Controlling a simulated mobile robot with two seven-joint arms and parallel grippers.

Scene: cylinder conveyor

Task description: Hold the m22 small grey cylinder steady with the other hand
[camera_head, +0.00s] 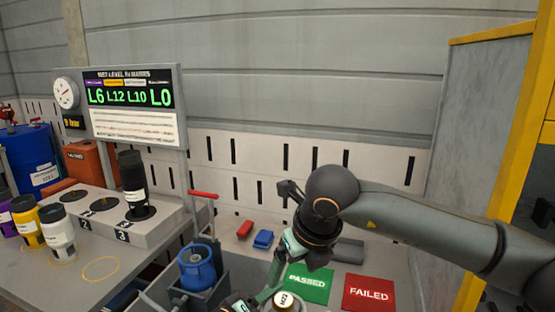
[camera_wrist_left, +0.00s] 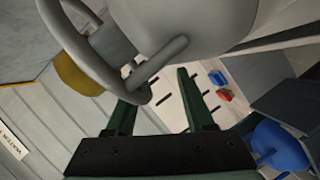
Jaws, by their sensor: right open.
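The small grey cylinder, as I take it, is the pale, dark-capped piece with a printed label (camera_head: 284,302) at the bottom edge of the head view, cut off below. My right gripper (camera_head: 277,272) reaches down from the upper right, open, its green fingers just above and beside that cylinder. My left gripper (camera_head: 240,304) shows only partly at the bottom edge, left of the cylinder. In the left wrist view its two green fingers (camera_wrist_left: 157,85) stand apart.
A green PASSED mat (camera_head: 308,284) and a red FAILED mat (camera_head: 368,293) lie to the right. A blue round piece (camera_head: 197,267) stands in a grey bin at left. A black cylinder (camera_head: 132,180) stands on the grey block (camera_head: 163,218). Red and blue pieces lie behind.

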